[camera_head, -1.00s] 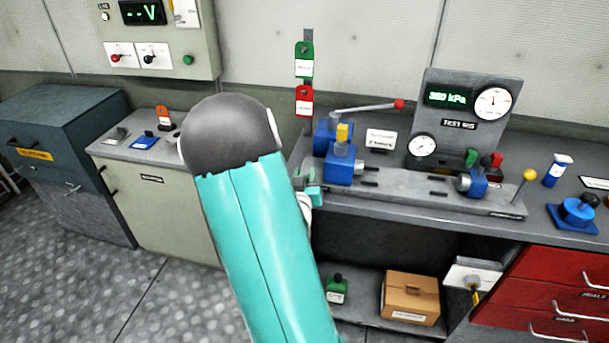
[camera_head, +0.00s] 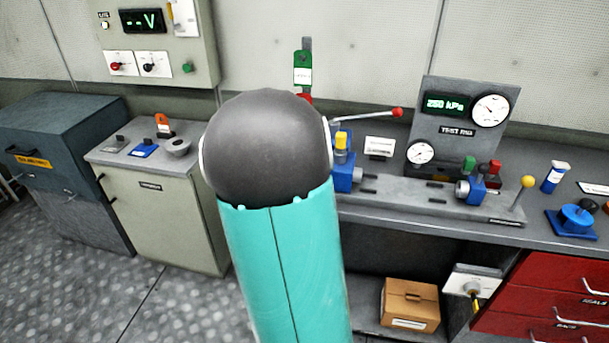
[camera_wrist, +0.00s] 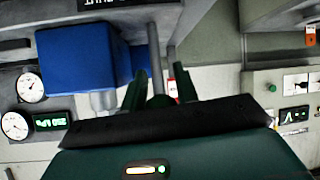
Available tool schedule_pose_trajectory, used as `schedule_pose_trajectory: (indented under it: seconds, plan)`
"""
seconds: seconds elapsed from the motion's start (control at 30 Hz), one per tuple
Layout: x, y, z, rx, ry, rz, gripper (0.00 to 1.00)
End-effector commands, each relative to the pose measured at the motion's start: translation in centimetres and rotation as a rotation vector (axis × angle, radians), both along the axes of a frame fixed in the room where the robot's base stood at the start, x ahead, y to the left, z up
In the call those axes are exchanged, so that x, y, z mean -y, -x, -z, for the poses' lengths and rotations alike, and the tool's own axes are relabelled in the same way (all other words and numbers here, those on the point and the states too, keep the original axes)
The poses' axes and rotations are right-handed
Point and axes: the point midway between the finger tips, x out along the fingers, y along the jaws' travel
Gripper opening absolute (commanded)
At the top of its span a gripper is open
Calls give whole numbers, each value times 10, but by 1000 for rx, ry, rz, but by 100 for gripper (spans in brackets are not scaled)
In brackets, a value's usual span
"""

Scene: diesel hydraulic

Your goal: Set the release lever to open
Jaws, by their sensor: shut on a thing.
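My gripper (camera_wrist: 161,76) shows in the wrist view, its two green fingers closed around a thin grey rod (camera_wrist: 153,44), which appears to be the release lever. The rod stands beside a large blue block (camera_wrist: 80,56) with a pale metal fitting. The lever's lower end and the exact grip are hidden by the gripper body. In the head view my arm covers the gripper and the left end of the test rig (camera_head: 400,203). The rig's pressure readout (camera_head: 446,103) looks like 250 kPa.
A long lever with a red knob (camera_head: 397,112) reaches right from behind my arm. A yellow-knobbed lever (camera_head: 527,182) stands at the rig's right end. A cardboard box (camera_head: 409,304) sits on the lower shelf.

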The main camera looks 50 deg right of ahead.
Motion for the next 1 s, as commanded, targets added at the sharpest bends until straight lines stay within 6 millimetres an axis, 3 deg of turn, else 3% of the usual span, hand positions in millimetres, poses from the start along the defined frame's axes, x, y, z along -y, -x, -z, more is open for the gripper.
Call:
schedule_pose_trajectory:
  seconds: [0.47, 1.0]
  plan:
    - [28, -10, -3, -154, -352, 3, 0]
    - [34, -13, 0, -159, -358, 1, 0]
